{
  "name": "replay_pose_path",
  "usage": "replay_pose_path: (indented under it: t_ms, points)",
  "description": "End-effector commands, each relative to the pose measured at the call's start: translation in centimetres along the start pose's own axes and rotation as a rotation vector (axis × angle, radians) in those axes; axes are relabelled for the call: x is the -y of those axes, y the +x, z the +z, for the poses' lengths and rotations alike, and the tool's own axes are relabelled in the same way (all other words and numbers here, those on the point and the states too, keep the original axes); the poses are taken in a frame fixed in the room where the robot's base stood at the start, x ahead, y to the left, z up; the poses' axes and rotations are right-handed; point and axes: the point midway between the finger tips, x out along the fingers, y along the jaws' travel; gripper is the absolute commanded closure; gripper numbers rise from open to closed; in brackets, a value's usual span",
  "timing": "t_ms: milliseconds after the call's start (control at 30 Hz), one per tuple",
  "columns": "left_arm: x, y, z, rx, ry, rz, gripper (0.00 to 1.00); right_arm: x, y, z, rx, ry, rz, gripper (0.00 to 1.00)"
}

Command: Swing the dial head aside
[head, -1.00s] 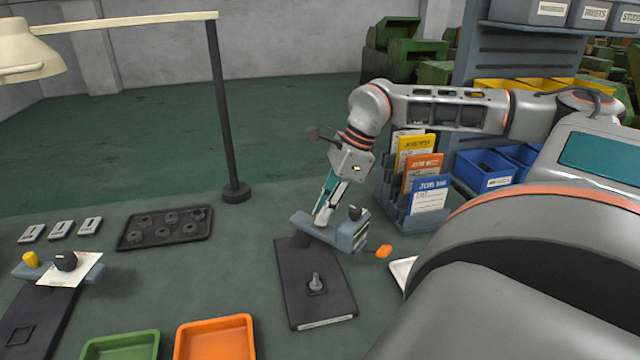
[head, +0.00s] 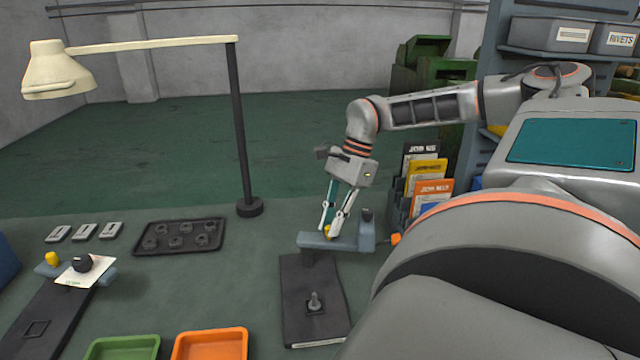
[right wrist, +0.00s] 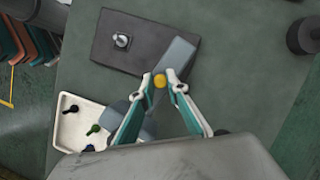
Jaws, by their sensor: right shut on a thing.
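The dial head is a blue-grey bar (head: 310,241) lying across the far end of a dark base plate (head: 297,275), with its right part out past the plate. It has a small yellow knob (head: 327,230), a dark knob (head: 367,215) and an orange tip (head: 395,238) at the right. My right gripper (head: 331,229) comes down from above and is shut on the yellow knob. In the right wrist view the knob (right wrist: 160,80) sits between the fingertips, and the bar (right wrist: 179,58) overlaps the plate's corner. A grey post (head: 314,302) stands uncovered on the plate. My left gripper is not in view.
A second, similar unit with a white card (head: 84,270) stands at the left. A dark tray (head: 180,250) of rings, a lamp post (head: 240,150), and green (head: 125,347) and orange bins (head: 210,345) stand around. A card rack (head: 425,185) is close right of the dial head.

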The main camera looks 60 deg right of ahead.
Motion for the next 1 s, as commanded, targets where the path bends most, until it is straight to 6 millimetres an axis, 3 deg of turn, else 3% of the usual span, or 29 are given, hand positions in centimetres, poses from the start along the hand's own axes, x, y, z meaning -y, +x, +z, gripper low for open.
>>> replay_pose_path:
  t_ms: [533,567,600,1000]
  points:
    - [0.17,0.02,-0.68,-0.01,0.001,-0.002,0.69,-0.07,-0.37,-0.65,-0.001,-0.012,0.002,1.0]
    - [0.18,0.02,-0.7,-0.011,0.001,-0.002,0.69,-0.06,-0.37,-0.65,-0.001,-0.012,0.001,0.8]
    - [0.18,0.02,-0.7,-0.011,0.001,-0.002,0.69,-0.07,-0.37,-0.65,-0.001,-0.012,0.002,0.7]
    - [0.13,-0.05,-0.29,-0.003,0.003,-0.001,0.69,-0.13,-0.51,-0.62,0.0,-0.011,0.004,0.69]
